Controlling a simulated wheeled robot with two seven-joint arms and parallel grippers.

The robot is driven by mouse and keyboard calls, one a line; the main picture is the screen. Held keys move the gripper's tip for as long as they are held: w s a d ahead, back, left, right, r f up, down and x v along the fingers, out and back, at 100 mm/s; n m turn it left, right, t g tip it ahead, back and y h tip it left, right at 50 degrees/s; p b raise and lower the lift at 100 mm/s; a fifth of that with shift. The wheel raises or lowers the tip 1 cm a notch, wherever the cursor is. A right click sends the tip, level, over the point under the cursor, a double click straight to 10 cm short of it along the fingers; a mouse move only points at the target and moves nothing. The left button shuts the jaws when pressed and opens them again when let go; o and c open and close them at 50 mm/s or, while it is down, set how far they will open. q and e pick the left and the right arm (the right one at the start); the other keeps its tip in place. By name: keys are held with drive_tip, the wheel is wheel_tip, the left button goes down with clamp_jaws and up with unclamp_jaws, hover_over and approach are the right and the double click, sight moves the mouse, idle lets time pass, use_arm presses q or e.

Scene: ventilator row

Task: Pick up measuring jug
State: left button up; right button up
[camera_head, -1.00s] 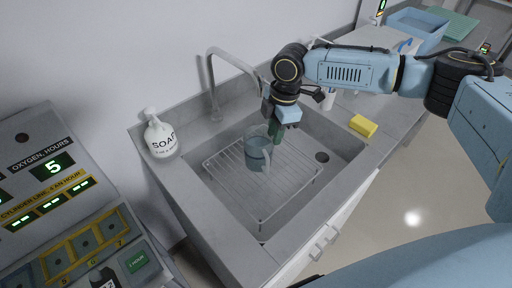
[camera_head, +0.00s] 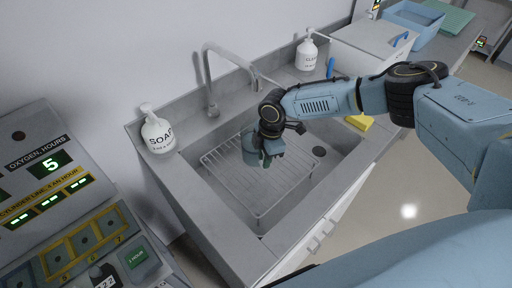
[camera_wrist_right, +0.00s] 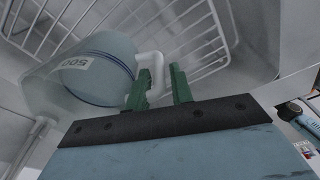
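The measuring jug (camera_head: 249,150) is a translucent grey-blue vessel on the wire rack in the sink, partly hidden behind my right gripper. In the right wrist view the jug (camera_wrist_right: 88,68) shows a "500" mark and a pale handle (camera_wrist_right: 153,66). My right gripper (camera_head: 271,161) is low over the rack at the jug's right side. In the right wrist view its green fingers (camera_wrist_right: 161,88) are apart, with the handle reaching between them and a gap beside the right finger. My left gripper is not in view.
The wire rack (camera_head: 262,211) fills much of the sink (camera_head: 335,165). A faucet (camera_head: 209,85) rises behind it. A soap bottle (camera_head: 158,134) stands left, another bottle (camera_head: 307,54) behind, and a yellow sponge (camera_head: 360,122) on the right rim.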

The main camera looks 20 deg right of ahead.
drive_tip(key=shift+c, duration=0.3)
clamp_jaws()
drive_tip(key=shift+w, duration=0.1)
idle(1.1)
